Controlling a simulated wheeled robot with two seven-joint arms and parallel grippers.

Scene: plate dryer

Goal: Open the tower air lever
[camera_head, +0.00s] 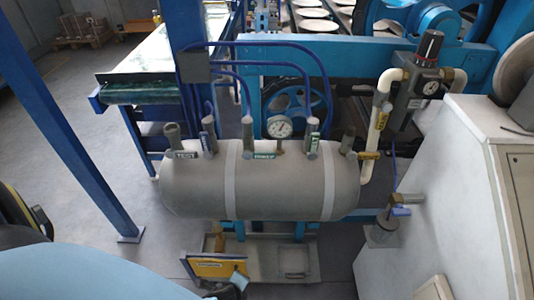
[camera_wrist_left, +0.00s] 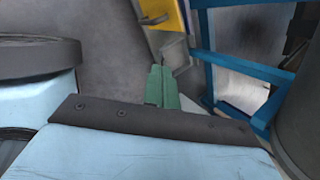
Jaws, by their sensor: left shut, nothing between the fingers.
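I cannot read which handle is the tower air lever. A grey air tank (camera_head: 290,183) carries several upright valve handles with small labels, such as the green-labelled one (camera_head: 264,155) in the middle. My left gripper (camera_head: 238,279) is low in front of the tank, by a yellow labelled panel (camera_head: 212,268). In the left wrist view its green fingers (camera_wrist_left: 161,72) are together and empty, below the yellow panel (camera_wrist_left: 166,14). My right gripper is not in view.
A blue post (camera_head: 75,130) stands at the left. A white cabinet (camera_head: 450,200) fills the right side. The floor (camera_head: 130,190) left of the tank is clear.

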